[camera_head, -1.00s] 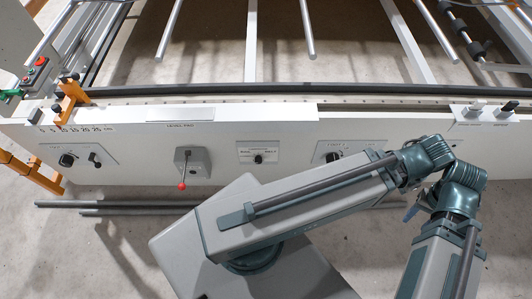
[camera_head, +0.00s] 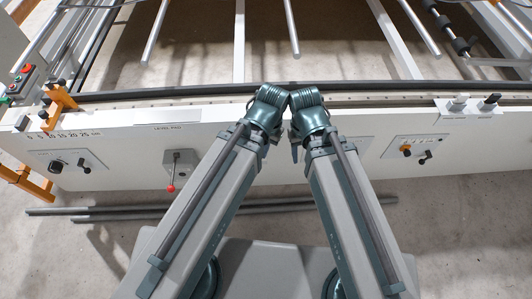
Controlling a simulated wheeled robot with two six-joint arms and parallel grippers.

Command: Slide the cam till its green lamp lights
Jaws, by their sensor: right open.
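I cannot tell for sure which part is the cam. An orange bracket (camera_head: 57,104) stands over a centimetre scale (camera_head: 72,134) at the left of the white rail and may be it. I make out no lit green lamp. My two arms reach up the middle, their upper joints side by side in front of the rail. My right gripper (camera_head: 296,151) shows only as a small part below its arm's joint, largely hidden, open, well to the right of the orange bracket. My left gripper is hidden behind its arm.
A box with red and green buttons (camera_head: 24,82) is at the far left. A red-knobbed lever (camera_head: 171,187), a knob panel (camera_head: 66,161) and another knob panel (camera_head: 419,147) are on the white front. Two small switches (camera_head: 473,102) sit at the right. Dark rods (camera_head: 95,211) lie on the floor.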

